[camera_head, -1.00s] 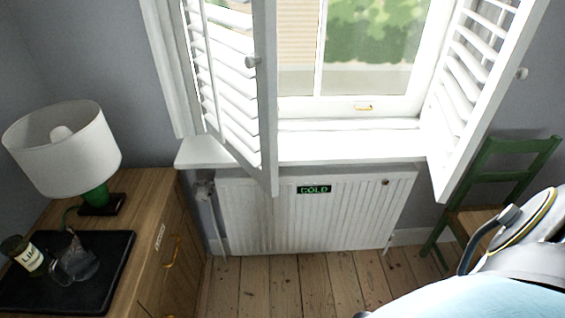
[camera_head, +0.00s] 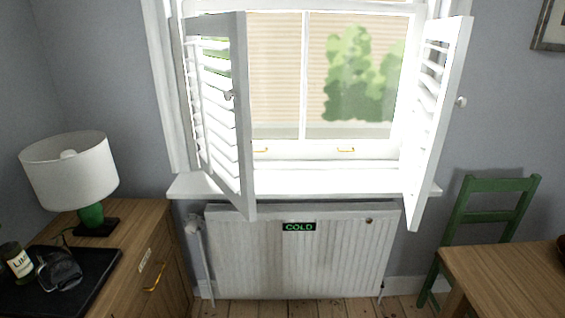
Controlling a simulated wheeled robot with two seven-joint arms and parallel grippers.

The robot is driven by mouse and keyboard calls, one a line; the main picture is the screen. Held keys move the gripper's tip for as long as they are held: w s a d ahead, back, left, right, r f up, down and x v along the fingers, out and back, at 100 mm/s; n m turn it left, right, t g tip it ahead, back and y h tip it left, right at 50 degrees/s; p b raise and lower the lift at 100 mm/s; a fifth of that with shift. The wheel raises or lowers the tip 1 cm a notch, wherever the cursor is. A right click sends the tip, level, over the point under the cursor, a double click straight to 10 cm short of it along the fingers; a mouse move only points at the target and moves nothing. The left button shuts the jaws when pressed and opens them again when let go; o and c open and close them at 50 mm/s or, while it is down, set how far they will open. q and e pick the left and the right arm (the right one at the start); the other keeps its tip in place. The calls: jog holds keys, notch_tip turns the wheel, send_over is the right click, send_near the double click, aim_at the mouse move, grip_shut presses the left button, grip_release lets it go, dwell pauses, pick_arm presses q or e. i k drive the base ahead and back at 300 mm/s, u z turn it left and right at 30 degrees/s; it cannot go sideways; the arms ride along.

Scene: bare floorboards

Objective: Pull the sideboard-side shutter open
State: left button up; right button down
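The sideboard-side shutter (camera_head: 244,120) is the white louvred panel on the left of the window. It stands swung out into the room, partly open, its free edge over the sill's front. A small knob (camera_head: 229,95) sits on it. The other shutter (camera_head: 438,120) on the right also stands swung out, with a round knob (camera_head: 461,102) on its outer face. The wooden sideboard (camera_head: 140,255) is at the lower left. Neither of my grippers is in view.
A white radiator (camera_head: 300,260) with a "COLD" sign stands below the sill (camera_head: 320,183). A lamp (camera_head: 70,170), a jar (camera_head: 17,262) and a black tray (camera_head: 95,268) are on the sideboard. A green chair (camera_head: 490,215) and wooden table (camera_head: 510,280) are at right.

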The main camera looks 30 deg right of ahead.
aim_at(231, 136)
jog(key=z, duration=0.6)
jog(key=i, duration=0.8)
jog(key=z, duration=0.25)
